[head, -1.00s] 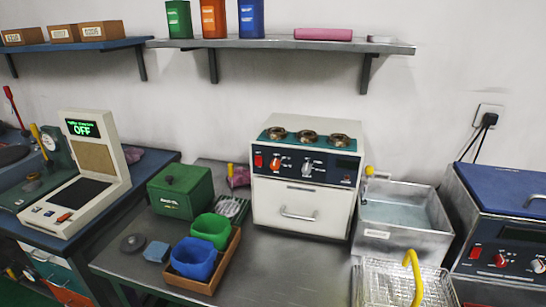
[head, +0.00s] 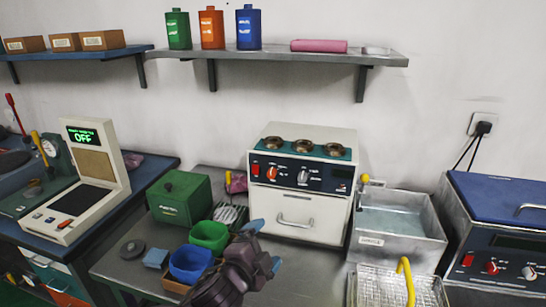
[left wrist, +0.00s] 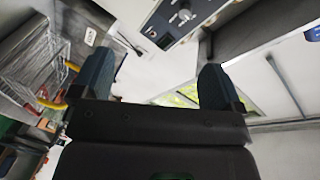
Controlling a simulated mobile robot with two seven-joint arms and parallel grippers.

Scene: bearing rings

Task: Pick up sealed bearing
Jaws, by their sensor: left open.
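Three brass-coloured bearing rings (head: 303,145) sit in a row on top of the white machine (head: 290,200) with the orange and grey knobs. A dark round disc (head: 132,248) lies on the steel table at the left. I cannot tell which of these is the sealed bearing. My left gripper (head: 265,246) is open and empty, in front of the machine and just right of the green and blue bins. In the left wrist view its two fingers (left wrist: 156,82) stand wide apart with nothing between them. My right gripper is not in view.
A green bin (head: 209,235) and blue bin (head: 190,264) stand beside my left arm. A green box (head: 180,197) is behind them. A steel tank (head: 398,225) and a wire basket with a yellow handle (head: 380,288) are at the right. A shelf (head: 280,52) hangs above.

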